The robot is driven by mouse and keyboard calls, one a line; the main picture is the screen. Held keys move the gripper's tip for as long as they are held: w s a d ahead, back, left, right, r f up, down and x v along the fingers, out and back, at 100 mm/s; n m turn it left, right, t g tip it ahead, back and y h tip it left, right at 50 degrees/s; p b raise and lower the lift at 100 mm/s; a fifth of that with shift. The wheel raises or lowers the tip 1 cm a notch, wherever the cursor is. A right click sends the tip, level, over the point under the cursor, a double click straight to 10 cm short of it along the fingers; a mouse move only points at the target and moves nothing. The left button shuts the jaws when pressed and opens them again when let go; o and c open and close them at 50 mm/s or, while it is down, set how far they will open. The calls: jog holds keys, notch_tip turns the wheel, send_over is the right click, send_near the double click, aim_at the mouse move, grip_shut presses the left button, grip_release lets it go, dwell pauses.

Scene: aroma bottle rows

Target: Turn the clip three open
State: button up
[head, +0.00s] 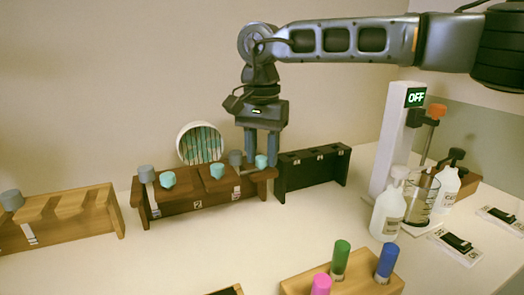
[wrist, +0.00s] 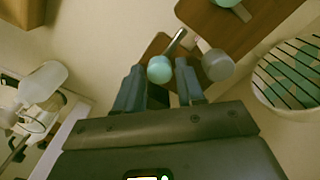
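The dark brown clip rack (head: 185,206) stands at the back with small labels on its front; a "2" is readable. Its rightmost clip, which I take as clip three, has a teal knob (head: 261,161). My gripper (head: 260,164) points down over the rack's right end, its two blue-grey fingers apart around this knob. In the wrist view the teal knob (wrist: 159,69) shows between the fingertips of my gripper (wrist: 160,72), with a gap on each side. A grey knob (wrist: 217,66) lies just right of the right finger there. Contact cannot be told.
A black rack (head: 312,170) stands close to the right of the brown one. A round striped object (head: 200,144) stands behind. A light wooden rack (head: 65,215) is at left. White bottles (head: 387,210) and a beaker (head: 422,200) stand at right. Colored caps (head: 340,258) fill the front.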

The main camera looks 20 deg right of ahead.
grip_shut()
jog(key=shift+m, duration=0.3)
jog(key=m, duration=0.3)
jog(key=shift+m, duration=0.3)
jog(key=m, duration=0.4)
jog(key=shift+m, duration=0.3)
jog(key=m, duration=0.4)
jog(key=shift+m, duration=0.3)
jog(key=shift+s+m+b, duration=0.1)
jog(key=shift+m+b, duration=0.4)
jog(key=shift+m, duration=1.7)
